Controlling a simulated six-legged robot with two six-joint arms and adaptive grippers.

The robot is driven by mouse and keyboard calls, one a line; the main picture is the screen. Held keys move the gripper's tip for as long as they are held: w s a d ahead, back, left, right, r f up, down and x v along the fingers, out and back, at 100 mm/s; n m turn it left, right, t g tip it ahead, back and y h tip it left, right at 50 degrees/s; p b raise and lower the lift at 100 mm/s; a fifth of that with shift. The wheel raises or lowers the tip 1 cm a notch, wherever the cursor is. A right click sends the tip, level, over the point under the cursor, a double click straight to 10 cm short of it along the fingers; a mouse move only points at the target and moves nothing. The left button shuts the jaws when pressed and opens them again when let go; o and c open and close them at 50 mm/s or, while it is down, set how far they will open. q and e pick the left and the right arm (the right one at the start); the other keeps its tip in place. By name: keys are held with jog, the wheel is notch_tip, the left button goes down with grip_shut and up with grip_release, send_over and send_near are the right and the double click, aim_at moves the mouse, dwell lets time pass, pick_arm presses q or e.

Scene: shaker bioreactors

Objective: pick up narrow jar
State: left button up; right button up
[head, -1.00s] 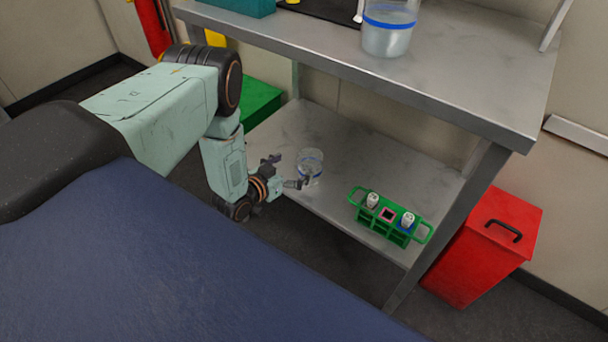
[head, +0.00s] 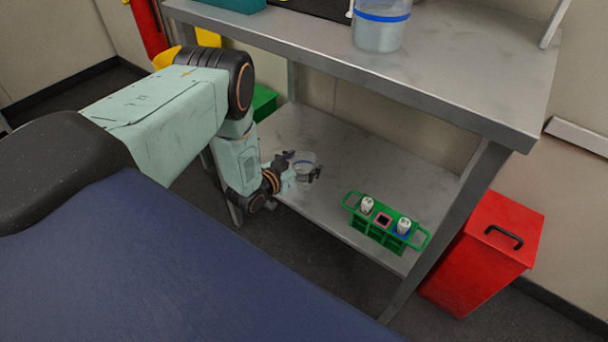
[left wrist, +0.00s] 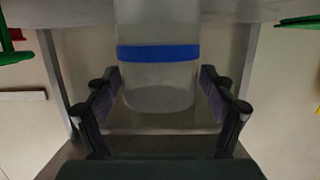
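The narrow jar (head: 305,160) is a clear glass vessel with a blue band, standing on the lower shelf (head: 345,150). My left gripper (head: 305,172) is at the jar, with its fingers open on either side of it. In the left wrist view the jar (left wrist: 158,80) appears upside down between the two fingers (left wrist: 160,95). Gaps show between the finger pads and the glass on both sides. The jar's lower part is partly hidden by the gripper in the head view. My right gripper is not in view.
A green rack (head: 385,224) with white-capped vials stands on the shelf to the right. A red bin (head: 480,255) stands beyond the table leg. The upper tabletop (head: 450,80) overhangs the shelf and bears a larger blue-banded jar (head: 381,30).

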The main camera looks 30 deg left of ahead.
pick_arm(q)
jog(key=c, duration=1)
jog(key=shift+o, duration=0.2)
